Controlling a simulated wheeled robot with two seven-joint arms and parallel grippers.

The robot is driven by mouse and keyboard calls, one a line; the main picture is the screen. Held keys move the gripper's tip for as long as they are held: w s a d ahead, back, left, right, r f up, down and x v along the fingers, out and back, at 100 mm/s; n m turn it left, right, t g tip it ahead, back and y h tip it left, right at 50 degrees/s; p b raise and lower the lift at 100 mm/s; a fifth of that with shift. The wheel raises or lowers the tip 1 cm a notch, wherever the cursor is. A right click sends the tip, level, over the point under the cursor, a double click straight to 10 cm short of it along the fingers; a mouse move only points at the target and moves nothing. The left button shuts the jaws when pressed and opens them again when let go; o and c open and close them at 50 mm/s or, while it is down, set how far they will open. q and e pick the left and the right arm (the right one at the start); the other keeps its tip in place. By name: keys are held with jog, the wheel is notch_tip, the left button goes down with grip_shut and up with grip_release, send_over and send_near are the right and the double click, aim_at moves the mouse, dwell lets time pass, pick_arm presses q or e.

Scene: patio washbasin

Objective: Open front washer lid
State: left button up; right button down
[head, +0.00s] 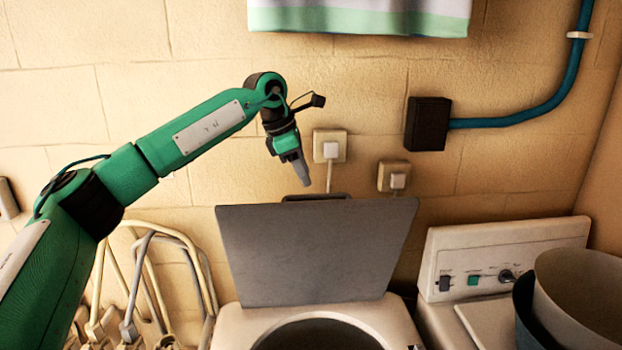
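The front washer (228,326) is at the bottom centre, with its dark round opening (320,336) partly cut off by the lower frame edge. Its grey lid (318,252) stands raised, nearly upright, behind the opening. My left gripper (303,176) is above the lid's top edge, pointing down, and looks apart from the lid. Its fingers show as one narrow grey shape, so I cannot tell whether they are open or shut. No object shows in them. My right gripper is not in view.
A second machine with a control panel (505,258) stands at the right, with large bowls (582,295) on it. Folded chair-like frames (150,265) are at the lower left. Sockets (329,145) and a black box (428,124) sit on the wall. Cloth (360,17) hangs above.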

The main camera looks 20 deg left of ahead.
pick_arm(q)
jog(key=p+x, duration=0.1)
jog(key=x, duration=0.3)
jog(key=shift+d+r+p, duration=0.1)
jog(key=shift+p, duration=0.2)
jog(key=shift+w+d+f, duration=0.15)
jog(key=shift+f, duration=0.5)
grip_shut()
